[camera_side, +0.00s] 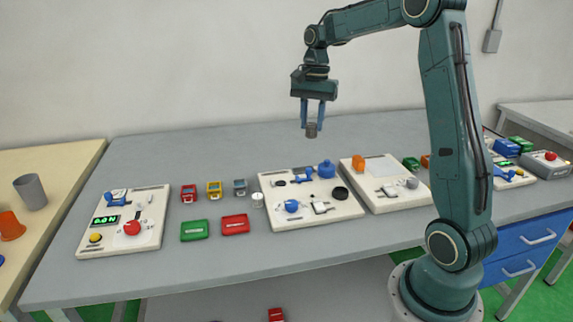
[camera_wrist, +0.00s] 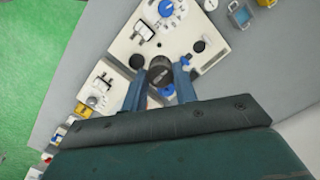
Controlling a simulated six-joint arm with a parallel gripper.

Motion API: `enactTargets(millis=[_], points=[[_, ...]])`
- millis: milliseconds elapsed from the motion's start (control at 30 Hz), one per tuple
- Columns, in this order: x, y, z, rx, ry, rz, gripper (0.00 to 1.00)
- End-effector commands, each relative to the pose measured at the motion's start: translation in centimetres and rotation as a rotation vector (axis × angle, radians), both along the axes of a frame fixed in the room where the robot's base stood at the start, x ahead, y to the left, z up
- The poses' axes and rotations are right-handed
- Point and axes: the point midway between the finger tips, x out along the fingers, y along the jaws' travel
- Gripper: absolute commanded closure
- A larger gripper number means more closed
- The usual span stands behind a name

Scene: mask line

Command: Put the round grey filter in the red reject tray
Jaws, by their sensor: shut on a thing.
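My gripper (camera_side: 312,125) is raised above the middle station board (camera_side: 273,180) in the side view. Its blue fingers are shut on a round grey filter (camera_side: 311,131), a small dark grey cylinder. The filter also shows between the fingertips in the wrist view (camera_wrist: 160,72). The red reject tray (camera_side: 235,224) lies flat on the table, left of the middle board and to the left and nearer than my gripper. It looks empty apart from a small pale marking. The red tray is not in the wrist view.
A green tray (camera_side: 194,230) lies just left of the red one. Red, yellow and grey-blue small holders (camera_side: 214,190) stand behind the trays, with a small white round item (camera_side: 257,200) beside them. The boards carry blue knobs and dark round parts. The table's back is clear.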

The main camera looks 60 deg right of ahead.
Motion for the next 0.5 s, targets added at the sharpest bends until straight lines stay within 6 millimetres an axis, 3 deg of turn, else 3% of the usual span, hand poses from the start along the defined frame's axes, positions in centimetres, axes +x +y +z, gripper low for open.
enactTargets(millis=[200, 500], points=[[4.9, 5.6, -0.4, 0.000, 0.000, 0.009, 0.93], [9.8, 13.9, -1.0, 0.002, 0.001, 0.007, 0.93]])
